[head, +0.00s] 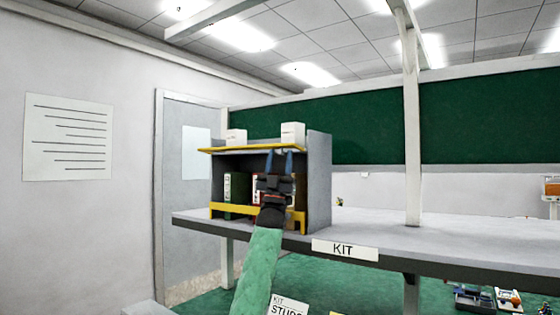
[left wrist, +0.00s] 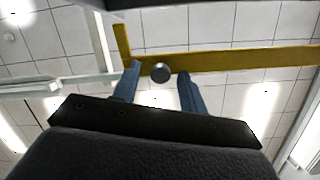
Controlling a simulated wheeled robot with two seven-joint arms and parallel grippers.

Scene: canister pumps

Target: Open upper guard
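The upper guard (head: 222,150) is a yellow strip across the front of the grey shelf unit's upper level in the head view. It looks nearly flat and sticks out past the unit's left side. My left gripper (head: 279,157) points up at the guard's right part. Its blue fingers (left wrist: 158,85) are apart, one on each side of the knob; I cannot tell whether they touch it. My right gripper is out of view.
The grey shelf unit (head: 319,180) stands on a grey counter (head: 380,232) labelled KIT. White boxes (head: 292,134) stand at its upper level. A yellow lower guard (head: 232,209) crosses the lower level, before a green-and-white box (head: 237,190). A white post (head: 411,130) rises to the right.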

